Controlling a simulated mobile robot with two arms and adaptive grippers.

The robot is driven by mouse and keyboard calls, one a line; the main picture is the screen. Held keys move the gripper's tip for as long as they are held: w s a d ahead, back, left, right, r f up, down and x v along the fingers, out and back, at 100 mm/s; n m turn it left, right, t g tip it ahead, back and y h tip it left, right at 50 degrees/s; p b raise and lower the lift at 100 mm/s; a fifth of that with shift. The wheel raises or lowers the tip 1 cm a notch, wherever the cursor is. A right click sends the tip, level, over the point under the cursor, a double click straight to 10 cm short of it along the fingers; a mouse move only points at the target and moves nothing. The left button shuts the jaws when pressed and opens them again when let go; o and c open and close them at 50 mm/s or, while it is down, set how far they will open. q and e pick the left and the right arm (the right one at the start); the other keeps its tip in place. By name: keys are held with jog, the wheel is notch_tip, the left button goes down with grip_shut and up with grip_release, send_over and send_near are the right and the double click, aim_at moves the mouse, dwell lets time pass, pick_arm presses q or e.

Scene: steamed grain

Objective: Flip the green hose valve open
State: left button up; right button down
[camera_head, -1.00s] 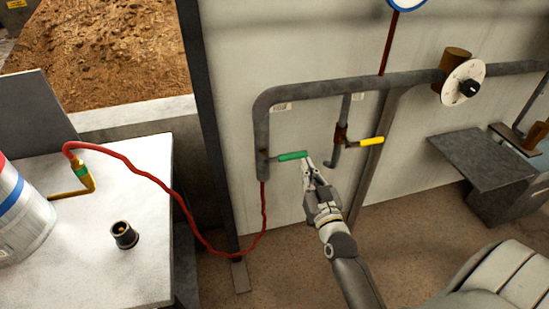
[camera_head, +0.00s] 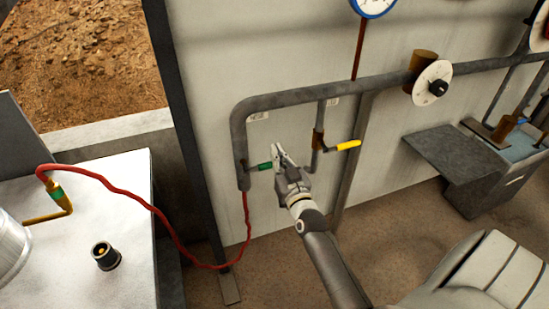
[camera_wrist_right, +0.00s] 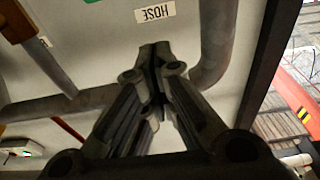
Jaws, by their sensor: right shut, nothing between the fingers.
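The green hose valve handle (camera_head: 264,166) sticks out to the right from the lower end of the grey pipe (camera_head: 240,150), roughly level in the head view. My right gripper (camera_head: 278,151) is shut and empty. Its fingers overlap the handle's right end in the head view and hide part of it; I cannot tell whether they touch. In the right wrist view the shut fingers (camera_wrist_right: 155,65) point toward the wall below a "HOSE" label (camera_wrist_right: 155,14). A small green patch (camera_wrist_right: 92,1) shows at the top edge there. My left gripper is not in view.
A yellow valve handle (camera_head: 348,145) sits on a pipe right of my gripper. A red hose (camera_head: 180,236) runs from the grey pipe to the white table (camera_head: 130,190) at left. A round dial (camera_head: 432,83) and a grey ledge (camera_head: 460,155) are farther right.

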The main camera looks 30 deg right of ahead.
aim_at(265, 166)
jog(key=x, duration=0.3)
jog(key=shift+w+r, duration=0.1)
jog(key=shift+r, duration=0.05)
jog(key=shift+s+f, duration=0.2)
jog(key=shift+f, duration=0.85)
jog(key=shift+s+f, duration=0.25)
jog(key=shift+f, duration=0.8)
